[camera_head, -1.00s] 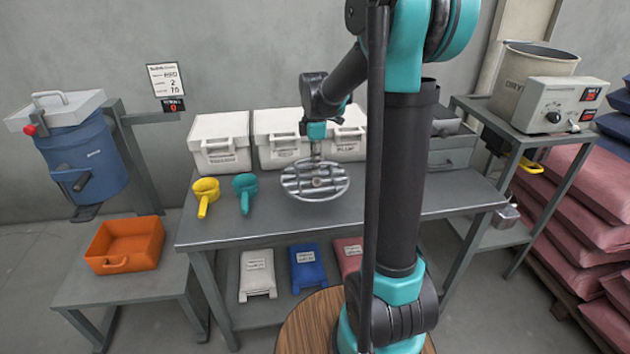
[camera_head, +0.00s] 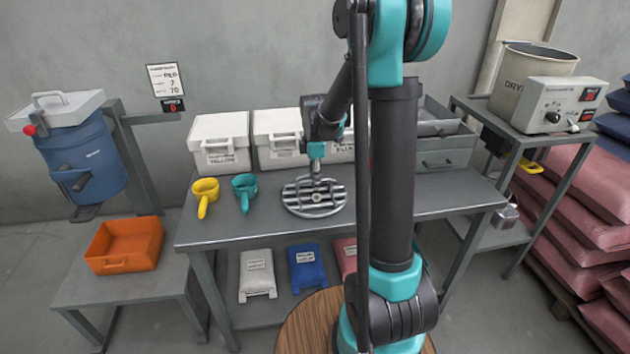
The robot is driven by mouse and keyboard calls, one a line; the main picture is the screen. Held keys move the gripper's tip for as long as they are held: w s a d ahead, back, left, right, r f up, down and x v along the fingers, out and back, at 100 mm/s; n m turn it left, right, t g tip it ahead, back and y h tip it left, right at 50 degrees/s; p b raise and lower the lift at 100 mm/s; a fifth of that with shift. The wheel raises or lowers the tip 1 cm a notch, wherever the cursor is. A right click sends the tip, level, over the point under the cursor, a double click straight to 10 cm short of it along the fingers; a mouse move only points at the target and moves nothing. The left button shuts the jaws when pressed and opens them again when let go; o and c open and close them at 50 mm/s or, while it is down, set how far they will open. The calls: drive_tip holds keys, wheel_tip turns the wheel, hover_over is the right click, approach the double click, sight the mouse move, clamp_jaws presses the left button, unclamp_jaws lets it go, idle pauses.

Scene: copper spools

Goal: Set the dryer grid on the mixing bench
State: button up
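The dryer grid (camera_head: 300,206) is a round, shiny metal disc with slats and a central knob. It is level at the mixing bench (camera_head: 245,228), a grey metal table, and appears to rest on its top or just above it. My gripper (camera_head: 316,178) is directly over the grid's centre with its fingers at the knob. The fingers are too small to show clearly whether they are closed on it.
A yellow scoop (camera_head: 206,190) and a teal scoop (camera_head: 244,186) lie left of the grid. White lidded bins (camera_head: 221,148) stand along the back. The dryer (camera_head: 532,85) is on a stand at right. An orange tray (camera_head: 124,246) is on the low left table.

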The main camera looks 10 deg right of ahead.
drive_tip(key=shift+r, duration=0.15)
wheel_tip(320, 180, up, 12)
drive_tip(key=f, duration=0.1)
drive_tip(key=s+d+f+m+t, duration=0.2)
drive_tip(key=s+f+m, duration=0.4)
drive_tip(key=s+m, duration=0.3)
drive_tip(key=s+d+f+m+t, duration=0.2)
drive_tip(key=s+f+m, duration=0.5)
drive_tip(key=s, duration=0.6)
drive_tip(key=shift+f+m+t, duration=0.2)
drive_tip(key=shift+m+t, duration=0.1)
drive_tip(key=shift+m, duration=0.7)
